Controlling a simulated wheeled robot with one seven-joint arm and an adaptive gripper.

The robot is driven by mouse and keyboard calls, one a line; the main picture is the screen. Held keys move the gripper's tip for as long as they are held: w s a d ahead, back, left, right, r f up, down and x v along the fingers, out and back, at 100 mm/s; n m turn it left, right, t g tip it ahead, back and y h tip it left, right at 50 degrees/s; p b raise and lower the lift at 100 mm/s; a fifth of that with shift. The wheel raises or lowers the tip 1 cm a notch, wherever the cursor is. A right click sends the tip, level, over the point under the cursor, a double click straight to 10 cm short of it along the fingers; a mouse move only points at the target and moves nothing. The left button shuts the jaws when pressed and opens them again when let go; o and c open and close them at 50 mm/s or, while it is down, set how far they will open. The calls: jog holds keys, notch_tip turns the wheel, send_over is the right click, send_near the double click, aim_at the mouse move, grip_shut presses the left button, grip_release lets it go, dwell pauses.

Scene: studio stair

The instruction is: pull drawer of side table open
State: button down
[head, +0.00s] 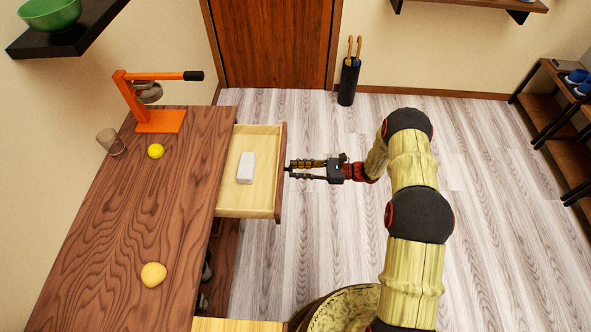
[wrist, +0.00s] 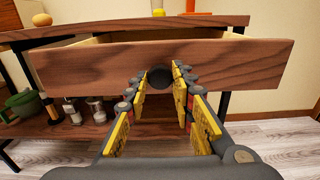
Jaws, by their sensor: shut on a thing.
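The side table (head: 150,215) has a dark wood-grain top and fills the left of the head view. Its drawer (head: 262,200) is pulled out to the right, with a pale inside and a white box-shaped object (head: 246,167) lying in it. In the wrist view the brown drawer front (wrist: 90,68) faces me, with a round dark knob (wrist: 160,77) at its middle. My gripper (head: 290,170) is at the drawer front in the head view. Its yellow and black fingers (wrist: 161,80) are shut on the knob, one on each side.
An orange press (head: 158,121), a yellow ball-like fruit (head: 155,151), a cup (head: 110,142) and a pale round item (head: 153,275) stand on the tabletop. A lower shelf (wrist: 75,140) holds jars and a green pot (wrist: 24,102). The floor (head: 320,240) right of the drawer is clear.

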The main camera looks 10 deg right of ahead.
jog(key=c, duration=1.6)
grip_release()
jog(key=shift+o, duration=0.5)
jog(key=s+d, duration=0.1)
jog(key=d, duration=1.1)
jog(key=shift+s, duration=0.3)
